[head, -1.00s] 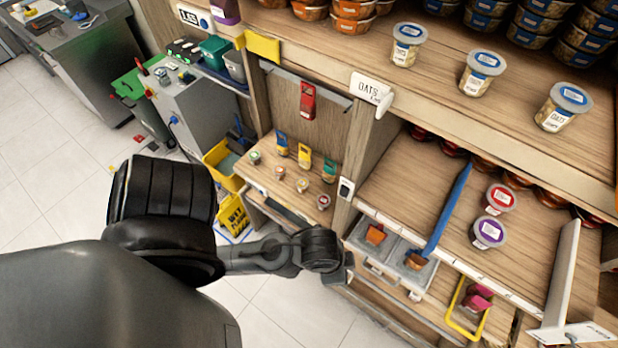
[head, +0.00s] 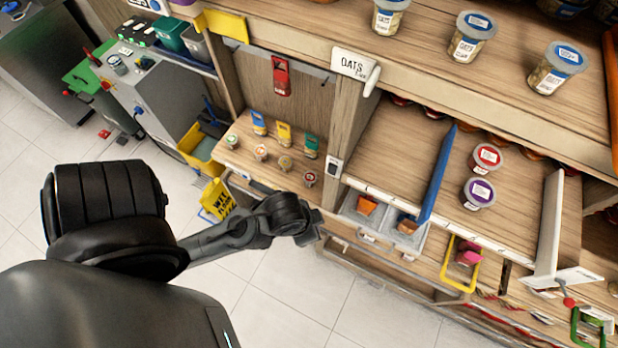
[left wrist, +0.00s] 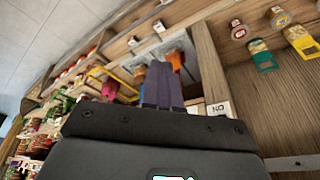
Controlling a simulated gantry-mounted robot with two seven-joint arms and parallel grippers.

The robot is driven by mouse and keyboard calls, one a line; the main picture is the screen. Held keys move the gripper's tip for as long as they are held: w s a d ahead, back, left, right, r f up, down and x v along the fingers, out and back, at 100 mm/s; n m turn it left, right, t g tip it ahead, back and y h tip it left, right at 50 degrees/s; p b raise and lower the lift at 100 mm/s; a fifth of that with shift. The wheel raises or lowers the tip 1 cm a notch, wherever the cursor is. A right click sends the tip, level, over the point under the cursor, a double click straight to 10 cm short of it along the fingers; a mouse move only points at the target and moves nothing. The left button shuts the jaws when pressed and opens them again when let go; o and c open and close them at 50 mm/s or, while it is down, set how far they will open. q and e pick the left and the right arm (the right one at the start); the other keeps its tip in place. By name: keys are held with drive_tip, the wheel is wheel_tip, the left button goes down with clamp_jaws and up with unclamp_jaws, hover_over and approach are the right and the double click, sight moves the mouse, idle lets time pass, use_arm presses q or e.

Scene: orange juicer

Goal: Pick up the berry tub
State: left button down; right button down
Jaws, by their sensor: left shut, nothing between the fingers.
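Two lidded tubs stand on the lower right shelf in the head view. One has a red-rimmed label (head: 486,157); the other has a purple label (head: 479,193) and stands just in front of it. Their print is too small to read, so I cannot tell which holds berries. My left gripper (head: 310,232) is in front of the shelf unit, left of the grey bins and well apart from both tubs. In the left wrist view its dark fingers (left wrist: 163,84) are together and empty. My right gripper is not in view.
A blue divider (head: 437,175) stands left of the tubs and a white divider (head: 549,220) right of them. Grey bins (head: 362,222) and a yellow frame (head: 459,276) hang along the front. Oats tubs (head: 473,37) stand on the shelf above. Small tubs (head: 261,152) stand on the left shelf.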

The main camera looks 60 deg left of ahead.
use_arm(q)
drive_tip(key=shift+c, duration=1.5)
unclamp_jaws()
